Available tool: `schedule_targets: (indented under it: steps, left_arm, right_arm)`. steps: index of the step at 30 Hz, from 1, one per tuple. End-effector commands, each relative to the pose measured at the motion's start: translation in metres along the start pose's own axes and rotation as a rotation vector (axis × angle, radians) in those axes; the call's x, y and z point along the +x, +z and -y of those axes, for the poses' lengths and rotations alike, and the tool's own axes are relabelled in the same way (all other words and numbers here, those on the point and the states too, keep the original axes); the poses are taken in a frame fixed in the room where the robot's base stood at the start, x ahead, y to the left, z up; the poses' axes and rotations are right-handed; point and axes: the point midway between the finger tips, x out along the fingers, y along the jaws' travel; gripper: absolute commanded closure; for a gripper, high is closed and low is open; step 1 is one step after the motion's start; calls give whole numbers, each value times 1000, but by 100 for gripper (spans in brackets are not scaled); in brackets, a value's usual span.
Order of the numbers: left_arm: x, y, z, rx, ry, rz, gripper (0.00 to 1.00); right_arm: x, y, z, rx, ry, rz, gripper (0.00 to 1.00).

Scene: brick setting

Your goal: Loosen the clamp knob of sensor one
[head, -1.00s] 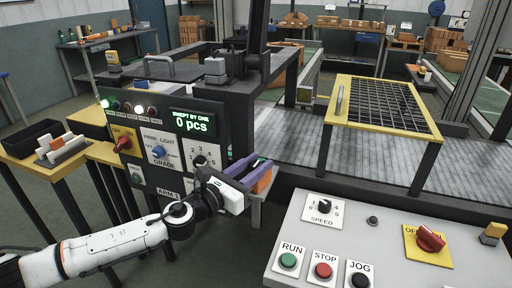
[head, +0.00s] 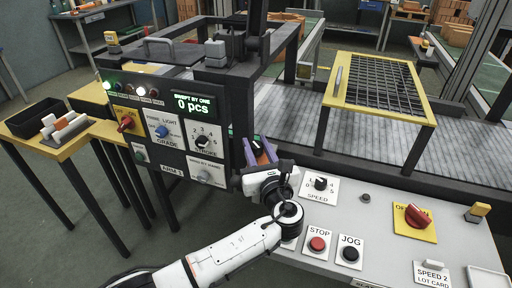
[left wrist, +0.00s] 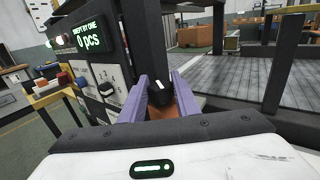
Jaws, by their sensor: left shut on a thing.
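My left gripper (head: 258,150), with purple fingers, is at the right edge of the control panel. In the left wrist view, a black knob (left wrist: 160,92) with a white pointer line sits between its two fingers, and the fingers are closed on its sides. The knob also shows small in the head view (head: 257,144). An orange-brown surface (left wrist: 160,112) shows below the knob between the fingers. No label marks this knob as the clamp knob of sensor one. My right gripper is out of view.
The dark control panel (head: 187,152) with a "0 pcs" display stands left of the gripper. A grey console (head: 380,215) with a speed knob and buttons lies at the right. A yellow-framed grate (head: 378,80) stands over the conveyor. A black bin (head: 37,116) is at far left.

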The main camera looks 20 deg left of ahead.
Motion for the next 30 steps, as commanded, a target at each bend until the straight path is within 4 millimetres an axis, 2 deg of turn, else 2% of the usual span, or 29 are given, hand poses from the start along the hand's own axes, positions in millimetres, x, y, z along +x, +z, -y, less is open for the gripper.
schedule_targets:
  steps: [12, 21, 30]
  left_arm:
    - [0, -3, 2, -2, 282, 0, 94]
    - [1, -1, 0, 0, 362, 1, 94]
    - [1, 0, 0, -1, 371, 1, 94]
  right_arm:
    - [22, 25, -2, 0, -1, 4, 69]
    - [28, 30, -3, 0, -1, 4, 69]
    - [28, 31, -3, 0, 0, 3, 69]
